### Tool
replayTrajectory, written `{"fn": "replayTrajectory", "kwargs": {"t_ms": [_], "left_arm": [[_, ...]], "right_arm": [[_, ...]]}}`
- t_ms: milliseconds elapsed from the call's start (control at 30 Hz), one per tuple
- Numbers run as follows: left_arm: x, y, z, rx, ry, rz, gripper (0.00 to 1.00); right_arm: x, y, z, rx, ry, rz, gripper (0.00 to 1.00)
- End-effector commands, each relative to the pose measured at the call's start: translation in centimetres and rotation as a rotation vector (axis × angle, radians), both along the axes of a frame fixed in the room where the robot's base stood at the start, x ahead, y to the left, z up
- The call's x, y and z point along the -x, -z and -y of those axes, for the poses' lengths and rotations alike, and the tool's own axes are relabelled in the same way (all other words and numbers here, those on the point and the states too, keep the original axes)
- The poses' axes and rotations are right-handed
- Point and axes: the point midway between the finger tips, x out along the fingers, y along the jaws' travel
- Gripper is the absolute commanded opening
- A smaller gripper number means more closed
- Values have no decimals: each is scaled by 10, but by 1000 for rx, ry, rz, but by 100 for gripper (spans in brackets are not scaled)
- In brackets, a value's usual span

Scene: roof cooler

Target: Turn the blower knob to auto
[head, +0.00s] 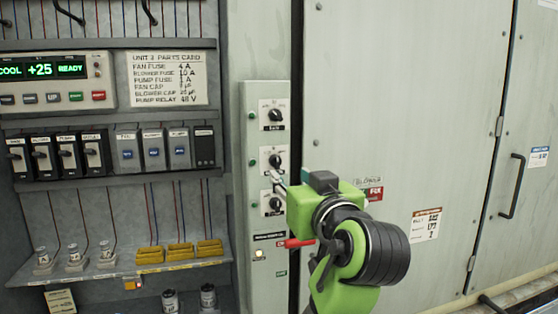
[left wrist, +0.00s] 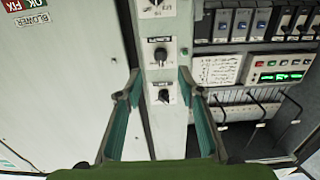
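A narrow pale control panel (head: 257,225) carries three dark rotary knobs in a column: top (head: 273,114), middle (head: 274,160) and lower (head: 273,204). Their small labels are too blurred to read for sure, so I cannot tell which is the blower knob. My left gripper (head: 280,177) is at the panel, its tip near the middle and lower knobs. The left wrist view is upside down. There the gripper's teal fingers (left wrist: 159,74) are spread apart with nothing held. The middle knob (left wrist: 161,55) shows just beyond the fingertips; contact is not visible. My right gripper is not in view.
A shelved bay with switches (head: 67,154), a lit green display (head: 42,70) and a parts card (head: 167,78) lies left of the panel. Large closed cabinet doors (head: 400,90) stand to the right.

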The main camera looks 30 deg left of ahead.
Motion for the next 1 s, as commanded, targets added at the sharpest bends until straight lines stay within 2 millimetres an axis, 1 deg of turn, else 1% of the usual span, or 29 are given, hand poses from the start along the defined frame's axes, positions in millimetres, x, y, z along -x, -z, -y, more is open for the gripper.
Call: {"fn": "replayTrajectory", "kwargs": {"t_ms": [33,100,300,400,600,867,900,967,1000], "left_arm": [[-7,-5,-11,-2,-6,-4,35],[-17,-5,-22,-4,-6,-6,35],[-42,-4,-52,-2,-4,-4,35],[-52,-3,-62,-1,-3,-4,35],[-61,-1,-73,0,0,-1,35],[-63,0,-73,1,2,-1,35],[-63,0,-73,1,2,-1,33],[-63,0,-73,1,2,-1,17],[-63,0,-73,1,2,-1,7]], "right_arm": [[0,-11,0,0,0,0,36],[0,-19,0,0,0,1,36],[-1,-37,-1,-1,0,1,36],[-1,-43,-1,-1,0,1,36],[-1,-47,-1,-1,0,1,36],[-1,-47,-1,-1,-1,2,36],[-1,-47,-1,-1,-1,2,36],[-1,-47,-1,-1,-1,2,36],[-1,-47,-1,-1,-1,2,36]]}}
